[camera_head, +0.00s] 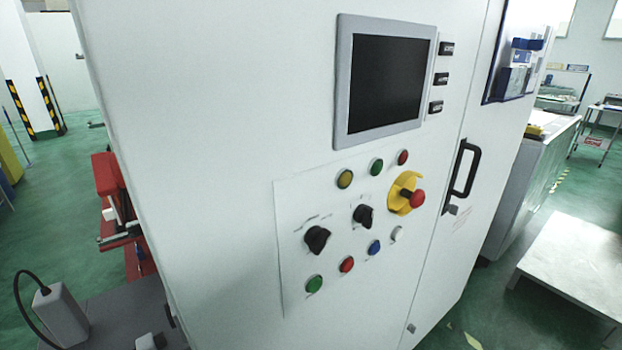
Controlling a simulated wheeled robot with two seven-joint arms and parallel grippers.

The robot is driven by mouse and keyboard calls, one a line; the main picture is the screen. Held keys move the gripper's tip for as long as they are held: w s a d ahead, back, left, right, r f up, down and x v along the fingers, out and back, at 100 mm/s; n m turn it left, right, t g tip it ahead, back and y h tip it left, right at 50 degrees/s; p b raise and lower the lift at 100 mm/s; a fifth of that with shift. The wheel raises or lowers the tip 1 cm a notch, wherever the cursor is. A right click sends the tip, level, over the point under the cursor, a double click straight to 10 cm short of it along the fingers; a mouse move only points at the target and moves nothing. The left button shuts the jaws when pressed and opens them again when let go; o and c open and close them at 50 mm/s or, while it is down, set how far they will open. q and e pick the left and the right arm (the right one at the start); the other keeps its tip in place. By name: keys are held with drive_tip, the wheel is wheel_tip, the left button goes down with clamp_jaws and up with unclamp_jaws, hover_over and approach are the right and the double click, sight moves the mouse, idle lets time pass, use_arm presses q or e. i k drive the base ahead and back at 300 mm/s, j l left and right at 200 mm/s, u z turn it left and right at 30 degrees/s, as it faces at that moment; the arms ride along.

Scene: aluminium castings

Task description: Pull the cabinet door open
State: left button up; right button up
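A large white cabinet (230,110) fills the middle of the head view. Its narrow door (490,130) is on the right side, and the seam beside it looks closed. A black bar handle (463,172) stands upright near the door's left seam, with a small dark lock or latch just below it. Neither of my grippers shows in the head view, so nothing is seen touching the handle.
The cabinet front carries a dark screen (385,83), several buttons and knobs, and a red emergency stop (416,198) on yellow. A low white table (580,255) stands at right. Red equipment (108,175) stands at left. Green floor shows between cabinet and table.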

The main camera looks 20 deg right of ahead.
sight(492, 126)
drive_tip(key=z, duration=1.85)
